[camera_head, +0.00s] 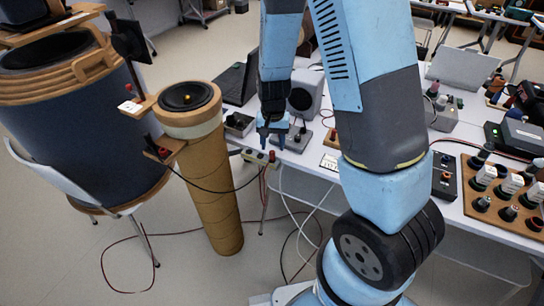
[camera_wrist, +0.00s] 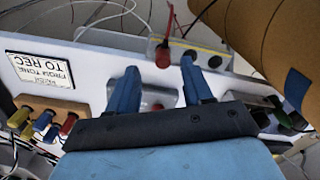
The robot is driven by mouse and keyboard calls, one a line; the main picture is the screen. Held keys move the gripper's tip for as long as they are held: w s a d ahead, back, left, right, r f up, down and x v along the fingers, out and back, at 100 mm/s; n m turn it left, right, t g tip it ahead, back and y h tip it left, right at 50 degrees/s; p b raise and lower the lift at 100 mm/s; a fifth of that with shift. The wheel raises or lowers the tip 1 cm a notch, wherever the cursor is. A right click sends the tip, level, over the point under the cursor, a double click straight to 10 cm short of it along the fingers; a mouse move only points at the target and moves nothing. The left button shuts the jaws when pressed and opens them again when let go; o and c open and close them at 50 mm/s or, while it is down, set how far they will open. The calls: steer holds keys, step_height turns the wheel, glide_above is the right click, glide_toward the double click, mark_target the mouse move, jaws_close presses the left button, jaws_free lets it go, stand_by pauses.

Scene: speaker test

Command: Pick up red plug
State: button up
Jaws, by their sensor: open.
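My gripper (camera_head: 272,142) is open in the head view, pointing down over the front edge of the white table. In the wrist view my gripper (camera_wrist: 159,67) shows two blue fingers spread apart with nothing between them. A dark red plug (camera_wrist: 163,55) stands on a pale box (camera_wrist: 205,55) just beyond the gap between the fingertips, apart from them. In the head view a small red plug (camera_head: 271,156) shows on the pale box (camera_head: 250,156), just below my fingertips. Another red plug (camera_wrist: 68,123) sits in a wooden block at the left of the wrist view.
A brown tube speaker (camera_head: 208,170) stands left of the table, with a large blue drum (camera_head: 75,120) behind it. Cables hang from the table edge. A grey speaker (camera_head: 305,95) and laptop (camera_head: 237,82) stand behind my gripper. A plug board (camera_head: 500,205) lies at the right.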

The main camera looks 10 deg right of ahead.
mark_target(272, 151)
steer(key=shift+w+f, duration=0.2)
steer(key=shift+f, duration=1.2)
steer(key=shift+w+f, duration=0.2)
steer(key=shift+f, duration=1.15)
jaws_close()
